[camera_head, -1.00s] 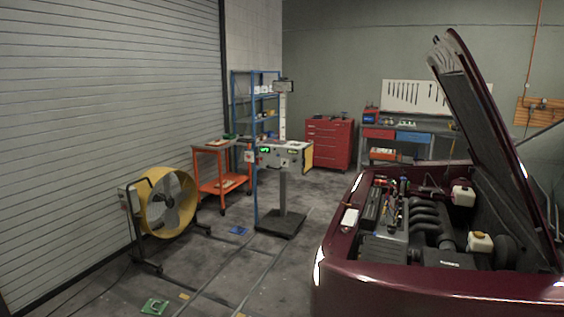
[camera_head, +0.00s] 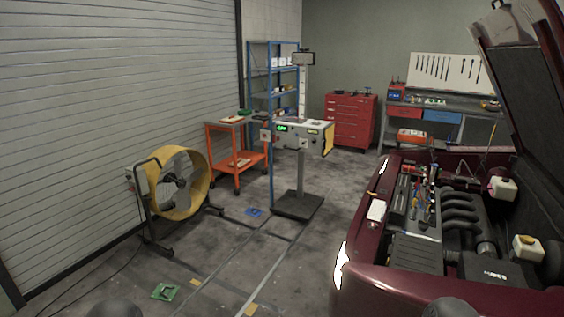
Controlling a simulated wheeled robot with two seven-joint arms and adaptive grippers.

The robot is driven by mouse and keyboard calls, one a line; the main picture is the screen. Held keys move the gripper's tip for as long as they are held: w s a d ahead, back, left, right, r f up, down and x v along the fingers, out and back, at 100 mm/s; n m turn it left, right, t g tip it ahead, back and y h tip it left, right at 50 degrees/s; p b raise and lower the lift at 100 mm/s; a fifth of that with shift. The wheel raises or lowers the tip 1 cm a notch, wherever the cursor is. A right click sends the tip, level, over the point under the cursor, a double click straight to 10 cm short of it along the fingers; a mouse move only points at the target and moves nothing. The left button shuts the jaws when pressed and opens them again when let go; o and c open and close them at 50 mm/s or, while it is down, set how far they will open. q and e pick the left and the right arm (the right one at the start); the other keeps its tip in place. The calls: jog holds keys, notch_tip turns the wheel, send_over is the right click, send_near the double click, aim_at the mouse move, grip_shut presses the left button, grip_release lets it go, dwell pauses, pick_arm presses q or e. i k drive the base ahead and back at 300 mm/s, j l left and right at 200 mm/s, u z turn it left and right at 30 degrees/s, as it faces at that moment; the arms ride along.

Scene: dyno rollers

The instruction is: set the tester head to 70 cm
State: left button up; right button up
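The tester (camera_head: 304,138) stands in the middle of the view beyond the car's front. Its grey head box, with a small green display, sits partway up an upright post (camera_head: 303,88) with light scale-like markings. A small dark-framed unit (camera_head: 303,58) tops the post, and a dark square base (camera_head: 298,207) rests on the floor. The head's height reading is too small to tell. Rounded dark shapes show at the bottom edge, but neither gripper can be made out.
A maroon car (camera_head: 440,288) with its hood up fills the right. A yellow fan (camera_head: 178,183) stands at left before the shutter. A green item (camera_head: 165,291) lies on the floor. Floor between fan and car is mostly open, with rails.

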aim_at(288, 141)
jog(key=i, duration=2.2)
jog(key=i+z, duration=0.1)
jog(key=i, duration=0.35)
jog(key=i+j+z, duration=0.15)
jog(key=i, duration=0.3)
jog(key=i+j+z, duration=0.1)
jog(key=i, duration=0.35)
jog(key=i+j+z, duration=0.15)
jog(key=i, duration=0.25)
jog(key=i+j+z, duration=0.1)
jog(key=i+j, duration=0.25)
jog(key=i, duration=0.1)
